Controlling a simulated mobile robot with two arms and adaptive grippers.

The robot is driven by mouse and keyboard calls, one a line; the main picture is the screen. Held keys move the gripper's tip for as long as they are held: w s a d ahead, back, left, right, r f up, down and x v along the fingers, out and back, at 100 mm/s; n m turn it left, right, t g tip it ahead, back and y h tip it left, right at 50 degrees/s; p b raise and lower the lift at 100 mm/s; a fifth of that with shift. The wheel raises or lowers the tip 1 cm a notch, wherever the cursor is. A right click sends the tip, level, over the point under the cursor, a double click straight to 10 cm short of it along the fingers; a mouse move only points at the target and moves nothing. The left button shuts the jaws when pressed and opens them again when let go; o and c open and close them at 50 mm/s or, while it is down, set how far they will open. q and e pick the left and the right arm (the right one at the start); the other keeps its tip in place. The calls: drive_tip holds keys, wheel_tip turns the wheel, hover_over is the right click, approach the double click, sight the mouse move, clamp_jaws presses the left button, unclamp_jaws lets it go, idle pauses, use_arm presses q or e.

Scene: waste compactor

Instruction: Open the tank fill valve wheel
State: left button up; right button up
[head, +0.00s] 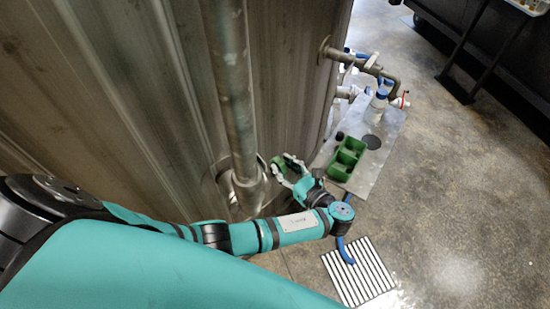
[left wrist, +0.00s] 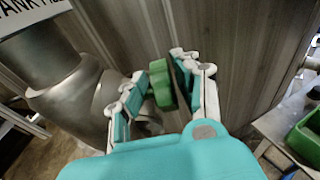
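The green valve wheel (head: 279,163) is beside the pipe at the foot of the ribbed metal tank wall. In the left wrist view, the wheel (left wrist: 161,88) stands between the two fingers of my left gripper (left wrist: 162,80), seen nearly edge-on. The right finger is very close to its rim, and a gap shows on the left side. My left gripper (head: 287,166) looks open around the wheel in the head view, and part of the wheel is hidden behind the fingers. Firm contact cannot be made out. My right gripper is not in view.
A vertical pipe (head: 232,95) runs down the tank wall left of the wheel. A grey platform (head: 385,140) holds a green bin (head: 346,158) and a bottle (head: 377,103). A floor grate (head: 358,270) lies in front; the concrete floor at right is open.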

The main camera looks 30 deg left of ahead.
use_arm(q)
drive_tip(key=v, duration=0.7)
drive_tip(key=shift+d, duration=0.15)
